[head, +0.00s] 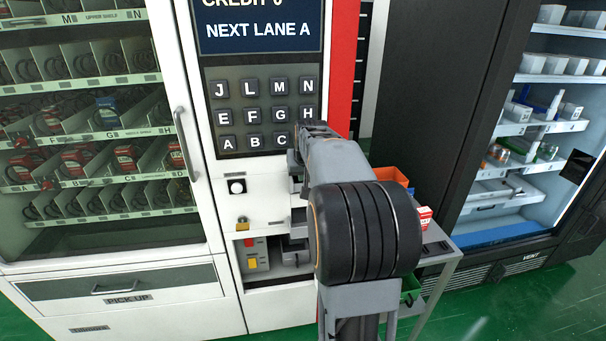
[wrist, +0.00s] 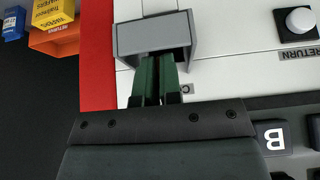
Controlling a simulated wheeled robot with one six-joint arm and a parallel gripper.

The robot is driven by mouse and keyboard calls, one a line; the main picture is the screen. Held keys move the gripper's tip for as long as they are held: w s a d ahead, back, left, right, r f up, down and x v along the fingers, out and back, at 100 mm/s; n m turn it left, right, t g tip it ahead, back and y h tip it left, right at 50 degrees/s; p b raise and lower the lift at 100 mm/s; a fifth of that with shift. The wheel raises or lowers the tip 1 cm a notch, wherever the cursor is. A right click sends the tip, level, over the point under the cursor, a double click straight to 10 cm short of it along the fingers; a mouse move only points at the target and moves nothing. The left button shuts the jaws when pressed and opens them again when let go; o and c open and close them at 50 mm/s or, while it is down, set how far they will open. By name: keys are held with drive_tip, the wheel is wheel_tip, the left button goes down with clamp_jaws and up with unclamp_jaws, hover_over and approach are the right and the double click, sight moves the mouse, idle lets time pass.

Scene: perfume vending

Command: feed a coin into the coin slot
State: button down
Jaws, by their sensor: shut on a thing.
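The grey hooded housing of the coin slot (wrist: 190,38) sits on the white front panel in the wrist view. My gripper (wrist: 158,62) has its green fingers close together, with their tips under the hood. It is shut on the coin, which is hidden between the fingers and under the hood. The slot opening itself is also hidden, so I cannot tell whether the coin touches it. In the head view my arm covers the fingers and most of the housing. The display (head: 258,28) reads "NEXT LANE A", with a partly cropped credit line above.
The lettered keypad (head: 265,114) is beside my gripper. A return button (head: 237,187) and a padlock (head: 243,222) are on the white panel. An orange bin (head: 392,175) and a side table (head: 437,250) stand right of my arm, before a dark cabinet (head: 450,140).

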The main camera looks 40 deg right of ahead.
drive_tip(key=c, duration=1.2)
unclamp_jaws()
drive_tip(key=shift+r, duration=0.1)
drive_tip(key=v, duration=1.3)
drive_tip(key=shift+s+a+r, duration=0.1)
drive_tip(key=shift+s+r, duration=0.05)
drive_tip(key=shift+r, duration=0.1)
drive_tip(key=s+a+f+g, duration=0.1)
drive_tip(key=a+f, duration=0.1)
drive_tip(key=f, duration=0.3)
drive_tip(key=s+a+f, duration=0.2)
drive_tip(key=a+f, duration=0.1)
drive_tip(key=f, duration=0.2)
drive_tip(key=s+a+f+n+y, duration=0.1)
drive_tip(key=s+a+f, duration=0.2)
drive_tip(key=a, duration=0.2)
drive_tip(key=s+a+f+n, duration=0.2)
drive_tip(key=s+a+f, duration=0.1)
drive_tip(key=a, duration=0.3)
drive_tip(key=s+a+f+n+y, duration=0.1)
drive_tip(key=s+a+f+n, duration=0.1)
drive_tip(key=s+a+f, duration=0.2)
drive_tip(key=shift+s+a+f+g+y, duration=0.1)
drive_tip(key=shift+s+a+g+y, duration=0.05)
drive_tip(key=shift+a, duration=0.25)
drive_tip(key=shift+s+a+f+g+y, duration=0.1)
drive_tip(key=shift+s+a+g+y, duration=0.05)
drive_tip(key=shift+a, duration=0.25)
